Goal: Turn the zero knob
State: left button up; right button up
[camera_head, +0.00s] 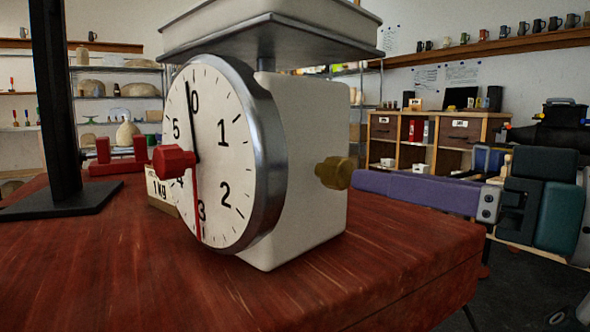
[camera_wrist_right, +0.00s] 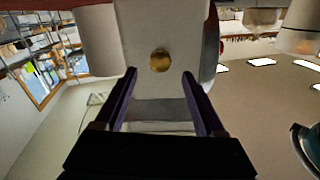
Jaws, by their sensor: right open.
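A white kitchen scale (camera_head: 310,150) with a round dial (camera_head: 215,180) stands on the red table. A brass knob (camera_head: 335,172), which looks like the zero knob, sticks out of its right side. The black hand points just left of the 0, and a red hand points down near the 3. A red knob sits at the dial's front. My right gripper (camera_head: 357,180) reaches in from the right with its fingertips close to the brass knob. In the right wrist view the fingers are apart, and the brass knob (camera_wrist_right: 160,60) sits centred just beyond the tips. My left gripper is not in view.
A black post (camera_head: 55,100) on a flat base stands at the table's left. A 1 kg block (camera_head: 162,190) lies behind the dial. A pan (camera_head: 275,35) overhangs the scale's top. The table (camera_head: 110,280) is clear in front. Shelves stand far behind.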

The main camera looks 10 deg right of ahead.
aim_at(347, 174)
jog(key=x, duration=0.5)
jog(key=shift+w+a, duration=0.15)
jog(key=shift+w, duration=0.05)
grip_shut()
dwell(0.4)
